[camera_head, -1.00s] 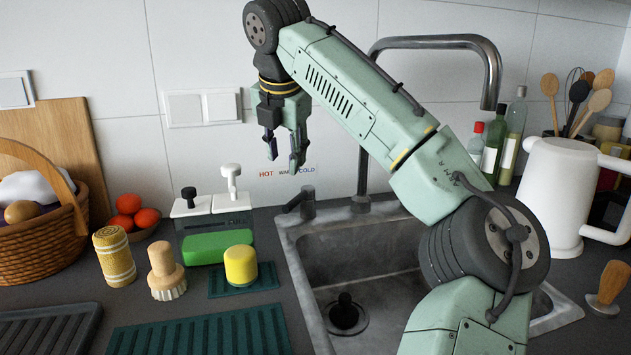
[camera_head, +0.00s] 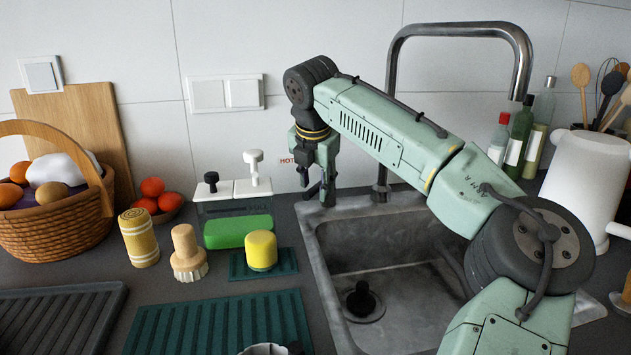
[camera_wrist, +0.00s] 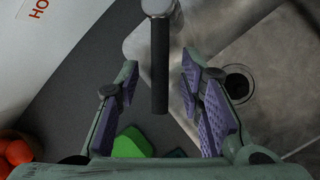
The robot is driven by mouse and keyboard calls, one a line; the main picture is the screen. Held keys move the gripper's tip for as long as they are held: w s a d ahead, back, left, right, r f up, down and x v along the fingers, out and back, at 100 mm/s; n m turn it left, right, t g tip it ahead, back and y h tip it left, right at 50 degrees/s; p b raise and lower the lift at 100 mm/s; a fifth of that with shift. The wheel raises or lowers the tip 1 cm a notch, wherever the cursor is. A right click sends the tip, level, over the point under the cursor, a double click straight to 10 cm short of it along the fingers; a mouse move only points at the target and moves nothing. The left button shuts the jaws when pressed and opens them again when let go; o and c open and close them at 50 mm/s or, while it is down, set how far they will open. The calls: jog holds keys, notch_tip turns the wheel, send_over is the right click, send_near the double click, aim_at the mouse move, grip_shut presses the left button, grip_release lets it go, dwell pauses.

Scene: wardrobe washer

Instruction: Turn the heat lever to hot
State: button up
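The heat lever (camera_wrist: 160,75) is a dark rod on a round metal base at the top middle of the wrist view. It lies between the two fingers of my gripper (camera_wrist: 159,60), with a gap on both sides. My gripper is open. In the head view my gripper (camera_head: 315,190) points down at the back left corner of the sink and mostly hides the lever. The red HOT label (camera_head: 287,160) is on the wall just left of my gripper, and part of it shows in the wrist view (camera_wrist: 38,9). The other labels are hidden behind my gripper.
The sink (camera_head: 390,260) and tall faucet (camera_head: 460,30) are to the right. A soap dispenser (camera_head: 235,188), green sponge (camera_head: 238,231), yellow-topped item (camera_head: 261,250) and brush (camera_head: 187,252) stand left of the sink. Bottles (camera_head: 520,140) and a white jug (camera_head: 585,185) are at the right.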

jog(key=shift+c, duration=0.2)
grip_shut()
dwell(0.6)
